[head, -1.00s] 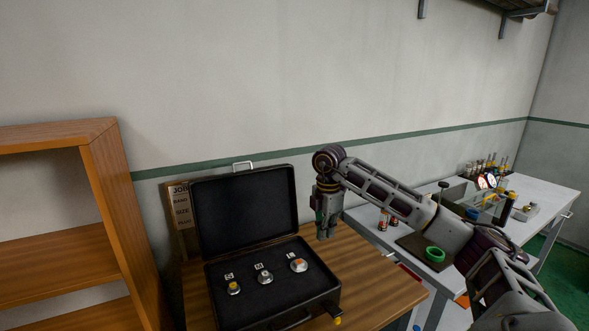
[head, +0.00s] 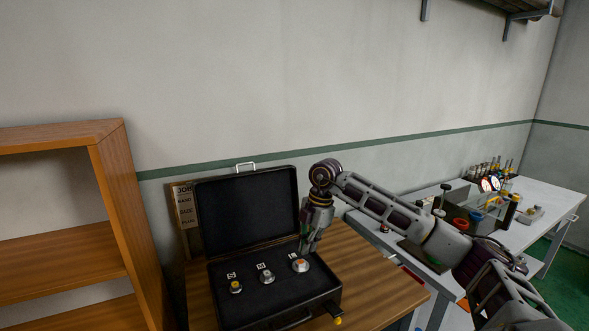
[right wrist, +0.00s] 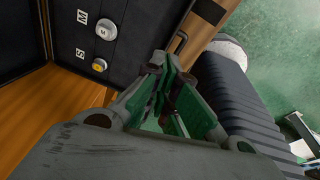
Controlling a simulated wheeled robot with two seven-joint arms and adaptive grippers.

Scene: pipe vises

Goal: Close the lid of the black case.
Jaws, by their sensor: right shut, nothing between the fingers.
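The black case (head: 321,291) sits on a wooden table with its lid (head: 246,210) standing open, tilted back near the wall. A metal handle (head: 245,167) is on the lid's top edge. Three round metal plugs with small labels lie in the dark insert: left (head: 236,287), middle (head: 267,276), right (head: 300,265). My right gripper (head: 304,249) is shut and empty, low at the lid's right edge, over or near the right plug; I cannot tell if it touches. The right wrist view shows its fingers (right wrist: 165,88) beside the case's dark insert. My left gripper is not in view.
An orange wooden shelf (head: 108,150) stands at left. A cardboard sign (head: 185,205) is behind the lid. A white bench (head: 545,195) with tools and jars stands at right.

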